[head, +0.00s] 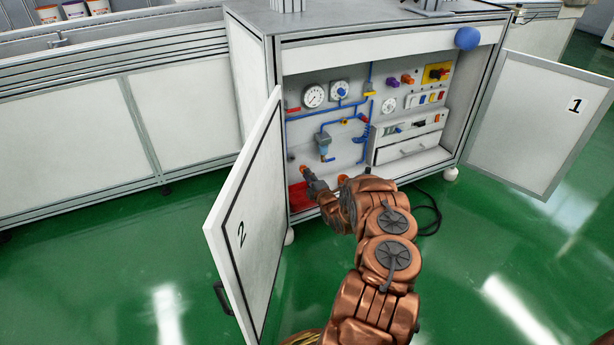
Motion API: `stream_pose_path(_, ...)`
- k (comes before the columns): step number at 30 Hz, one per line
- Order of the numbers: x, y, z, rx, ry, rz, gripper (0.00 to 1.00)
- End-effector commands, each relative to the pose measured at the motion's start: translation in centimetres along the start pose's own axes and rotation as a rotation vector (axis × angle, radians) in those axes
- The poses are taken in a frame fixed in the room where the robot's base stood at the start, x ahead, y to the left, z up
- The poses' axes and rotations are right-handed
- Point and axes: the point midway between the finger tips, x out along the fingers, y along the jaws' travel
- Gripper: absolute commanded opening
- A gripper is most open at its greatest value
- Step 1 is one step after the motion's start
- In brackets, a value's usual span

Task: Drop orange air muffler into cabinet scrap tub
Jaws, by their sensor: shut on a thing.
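My gripper (311,179) is inside the open cabinet at its lower left. It is shut on the small orange air muffler (304,169), which shows at the fingertips. The red scrap tub (299,196) is on the cabinet floor at the left, just below and left of my gripper. My gripper and arm hide part of it. The muffler appears above the tub, but I cannot tell the exact height or depth between them.
Door 2 (247,222) stands open at left, close to my arm; door 1 (541,122) stands open at right. Gauges (314,95), blue pipes (325,144) and a drawer unit (408,139) fill the cabinet. A black cable (432,212) lies on the green floor.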

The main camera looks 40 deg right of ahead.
Motion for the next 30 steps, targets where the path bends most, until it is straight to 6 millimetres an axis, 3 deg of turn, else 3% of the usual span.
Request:
stream_pose_path(12, 0.0, -4.3, 0.3, 0.001, -0.002, 0.003, 0.00)
stream_pose_path(24, 0.0, -4.8, 0.3, -0.001, -0.001, 0.002, 0.00)
stream_pose_path(25, 0.0, -4.8, 0.3, -0.001, -0.001, 0.002, 0.19)
stream_pose_path(30, 0.0, -4.9, 0.3, -0.001, 0.000, 0.002, 0.37)
